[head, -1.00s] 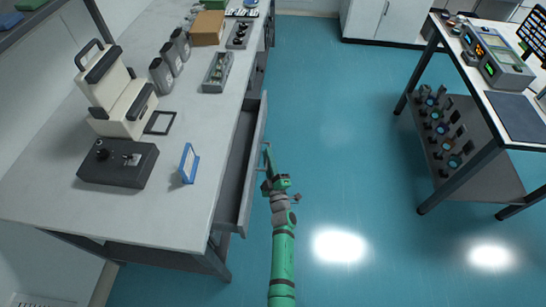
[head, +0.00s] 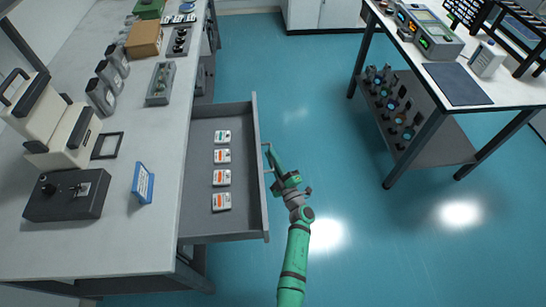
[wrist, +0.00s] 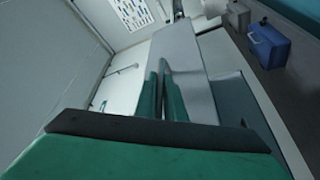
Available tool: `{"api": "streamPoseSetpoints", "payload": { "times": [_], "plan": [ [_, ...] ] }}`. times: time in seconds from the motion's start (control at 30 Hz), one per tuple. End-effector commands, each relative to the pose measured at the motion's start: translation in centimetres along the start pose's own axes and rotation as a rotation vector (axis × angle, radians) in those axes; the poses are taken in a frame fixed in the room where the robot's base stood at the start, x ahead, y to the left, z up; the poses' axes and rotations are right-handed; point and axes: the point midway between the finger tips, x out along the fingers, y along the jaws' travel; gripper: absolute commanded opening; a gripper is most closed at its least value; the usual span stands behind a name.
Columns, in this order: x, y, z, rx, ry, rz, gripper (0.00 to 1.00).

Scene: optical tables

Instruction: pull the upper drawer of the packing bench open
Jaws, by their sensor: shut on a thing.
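The upper drawer (head: 203,225) of the packing bench (head: 109,223) stands well open, pulled out to the right from under the white top. Several small white boxes with orange or green labels (head: 221,177) lie in a row inside it. My green gripper (head: 268,157) is at the outer face of the drawer front, shut on the drawer's handle (head: 265,152). In the wrist view the two green fingers (wrist: 160,95) are close together near the grey drawer front; the handle between them is hard to make out.
On the bench top are a dark control box (head: 68,195), a blue-framed sign (head: 143,184), a cream machine (head: 62,150) and a grey tray (head: 160,84). A second table (head: 440,130) with instruments stands at the right. Blue floor (head: 310,90) between them is clear.

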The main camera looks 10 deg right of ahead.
Motion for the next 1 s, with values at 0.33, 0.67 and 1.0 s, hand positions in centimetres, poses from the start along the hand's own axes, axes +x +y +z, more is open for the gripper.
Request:
{"api": "streamPoseSetpoints", "payload": {
  "times": [0.33, 0.67, 1.0],
  "plan": [
    [0.0, -0.2, 0.0, 0.001, 0.000, -0.003, 0.00],
    [0.0, 0.0, 0.0, 0.000, 0.000, -0.001, 0.28],
    [-3.1, -0.1, 0.1, 0.002, -0.003, -0.001, 0.28]
  ]
}}
